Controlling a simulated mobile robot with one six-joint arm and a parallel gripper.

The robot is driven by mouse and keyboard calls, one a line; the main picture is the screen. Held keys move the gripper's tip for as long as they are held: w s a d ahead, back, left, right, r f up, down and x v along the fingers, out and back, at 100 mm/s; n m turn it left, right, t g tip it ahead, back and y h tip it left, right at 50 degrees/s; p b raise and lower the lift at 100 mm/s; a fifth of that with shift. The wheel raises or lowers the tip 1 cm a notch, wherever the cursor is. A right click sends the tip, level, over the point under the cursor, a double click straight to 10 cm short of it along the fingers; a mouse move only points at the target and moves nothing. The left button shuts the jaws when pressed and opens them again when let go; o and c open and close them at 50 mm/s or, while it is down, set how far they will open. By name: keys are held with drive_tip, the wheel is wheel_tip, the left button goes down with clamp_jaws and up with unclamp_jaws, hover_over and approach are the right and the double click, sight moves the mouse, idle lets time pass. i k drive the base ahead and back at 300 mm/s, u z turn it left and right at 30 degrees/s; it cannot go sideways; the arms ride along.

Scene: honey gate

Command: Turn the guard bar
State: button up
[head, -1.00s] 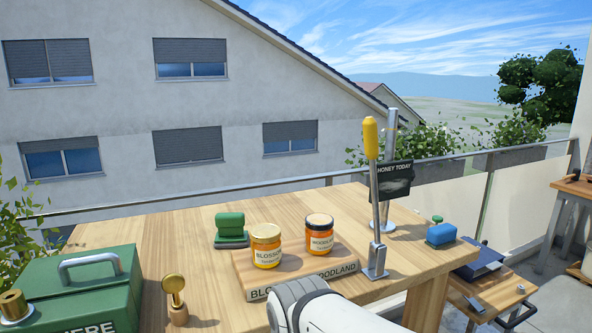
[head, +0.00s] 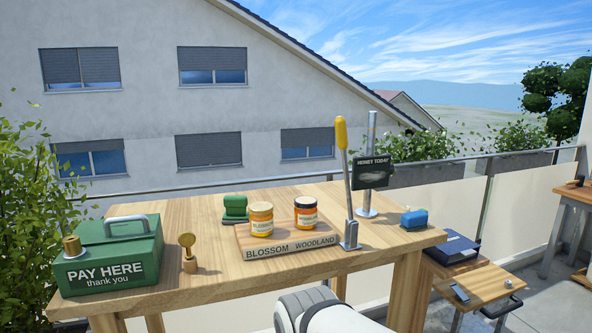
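An upright metal bar with a yellow grip (head: 341,134) rises from a small metal base plate (head: 349,240) at the front right edge of the wooden table. I take it to be the guard bar; it leans very slightly left in the picture. A grey post (head: 371,160) with a dark "HONEY TODAY" sign (head: 373,173) stands just behind it. A pale rounded link of my own arm shows at the bottom middle, below and in front of the table edge. My gripper is out of the frame, so its state is hidden.
Two honey jars (head: 262,219) (head: 306,213) stand on a wooden board (head: 283,241) left of the bar. A green cash box (head: 112,255), brass knob (head: 188,253), green block (head: 235,208) and blue block (head: 414,219) are also on the table (head: 230,285). A low side table (head: 482,286) stands right.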

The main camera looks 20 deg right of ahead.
sight(342, 131)
drive_tip(key=k, duration=0.85)
drive_tip(key=z, duration=0.55)
drive_tip(key=i, duration=1)
drive_tip(key=z, duration=0.05)
drive_tip(key=k, duration=1.05)
drive_tip(key=z, duration=0.55)
drive_tip(key=i, duration=1.35)
drive_tip(key=u, duration=0.5)
drive_tip(key=i, duration=0.55)
drive_tip(key=u, duration=0.55)
